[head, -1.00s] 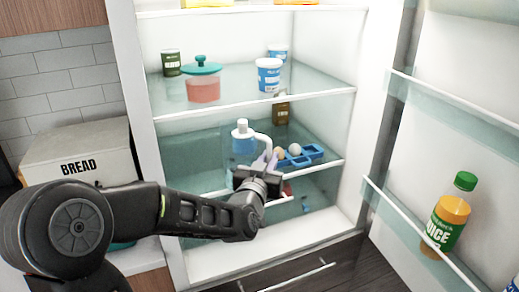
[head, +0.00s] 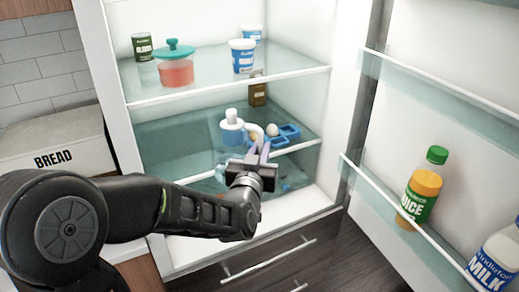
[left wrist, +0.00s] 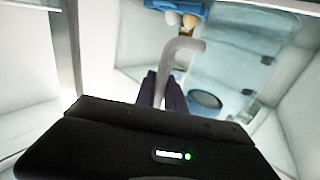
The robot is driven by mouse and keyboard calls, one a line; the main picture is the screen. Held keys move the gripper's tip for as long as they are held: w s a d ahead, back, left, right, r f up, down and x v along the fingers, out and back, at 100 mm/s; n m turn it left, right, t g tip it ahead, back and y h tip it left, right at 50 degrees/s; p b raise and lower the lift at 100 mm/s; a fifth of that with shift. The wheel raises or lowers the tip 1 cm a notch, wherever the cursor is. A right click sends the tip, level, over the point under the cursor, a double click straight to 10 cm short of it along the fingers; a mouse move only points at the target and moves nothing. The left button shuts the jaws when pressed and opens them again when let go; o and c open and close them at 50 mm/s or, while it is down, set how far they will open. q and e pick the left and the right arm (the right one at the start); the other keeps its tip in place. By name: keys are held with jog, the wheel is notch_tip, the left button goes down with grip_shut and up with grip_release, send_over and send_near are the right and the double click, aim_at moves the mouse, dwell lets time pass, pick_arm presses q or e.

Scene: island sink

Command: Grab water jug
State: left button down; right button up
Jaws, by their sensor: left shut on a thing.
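The water jug (head: 232,133) has a white lid, a pale handle and a see-through blue body. It is at the middle fridge shelf, and its lower outline is hard to make out against the glass. My left gripper (head: 260,152) is in front of it, shut on its handle. In the left wrist view the pale curved handle (left wrist: 172,64) runs down between the fingers of my left gripper (left wrist: 162,88). The see-through body beyond the handle is hard to separate from the shelf there. My right gripper is not in view.
A blue egg tray (head: 289,134) sits close right of the jug, with a brown carton (head: 258,93) behind. Tubs and a teal-lidded pot (head: 176,70) stand on the shelf above. The open door at right holds a juice bottle (head: 422,188) and milk (head: 493,264).

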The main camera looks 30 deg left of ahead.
pick_arm(q)
jog(key=shift+w+r, duration=0.1)
jog(key=shift+r, duration=0.15)
dwell(0.5)
